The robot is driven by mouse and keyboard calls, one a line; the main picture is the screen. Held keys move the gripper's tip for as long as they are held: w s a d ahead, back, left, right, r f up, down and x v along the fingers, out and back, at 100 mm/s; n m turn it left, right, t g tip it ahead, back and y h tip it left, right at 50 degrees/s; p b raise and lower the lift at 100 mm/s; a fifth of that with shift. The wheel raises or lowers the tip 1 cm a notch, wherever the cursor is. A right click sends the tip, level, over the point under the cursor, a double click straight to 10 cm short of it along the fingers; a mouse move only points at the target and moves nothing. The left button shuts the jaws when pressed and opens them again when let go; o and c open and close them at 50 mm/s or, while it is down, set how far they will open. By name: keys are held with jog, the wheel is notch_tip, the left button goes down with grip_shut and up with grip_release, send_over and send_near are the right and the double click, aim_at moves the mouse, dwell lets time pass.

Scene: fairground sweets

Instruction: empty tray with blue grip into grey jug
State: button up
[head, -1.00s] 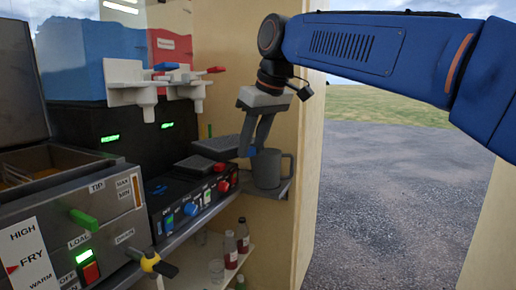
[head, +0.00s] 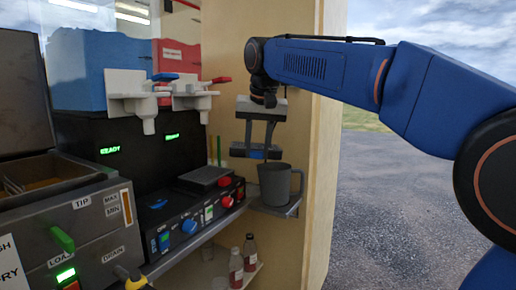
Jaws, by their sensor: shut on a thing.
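My gripper (head: 260,150) points down and is shut on the blue grip (head: 258,155) of a dark grey tray (head: 238,150). The tray is seen nearly edge-on, in the air just above and slightly left of the grey jug's rim in the picture. I cannot see inside the tray or tell whether anything is in it. The grey jug (head: 275,186) stands upright on a small grey shelf (head: 286,207) at the wooden wall, its handle to the right. The jug's inside is hidden.
A black control unit (head: 190,222) with blue and red knobs and a flat grey plate (head: 205,176) on top is left of the jug. White dispenser spouts (head: 150,126) hang above, beside blue and red tanks (head: 85,70). Bottles (head: 250,252) stand below.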

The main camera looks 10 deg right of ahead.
jog(key=shift+w+d+f+g+y, duration=0.25)
jog(key=shift+f+g+y, duration=0.15)
jog(key=shift+y, duration=0.3)
jog(key=shift+r, duration=0.2)
jog(key=shift+w+d+r+m+g+y, duration=0.15)
jog(key=shift+w+d+r+g+y, duration=0.1)
jog(key=shift+d+r+g+y, duration=0.25)
jog(key=shift+w+d+r+m+g+y, duration=0.2)
jog(key=shift+r+g+y, duration=0.1)
jog(key=shift+r+y, duration=0.4)
jog(key=shift+w+d+r+m+g+y, duration=0.15)
jog(key=shift+w+d+r+g+y, duration=0.2)
jog(key=shift+r+y, duration=0.2)
jog(key=shift+w+d+r+m+g+y, duration=0.1)
jog(key=shift+w+d+r+g+y, duration=0.3)
jog(key=shift+d+r+y, duration=0.25)
jog(key=shift+w+d+r+m+g+y, duration=0.1)
jog(key=shift+w+d+r+g+y, duration=0.25)
jog(key=shift+d+r+y, duration=0.3)
jog(key=shift+w+d+r+m+g+y, duration=0.1)
jog(key=shift+w+d+r+g+y, duration=0.35)
jog(key=shift+r, duration=0.25)
jog(key=shift+s, duration=0.15)
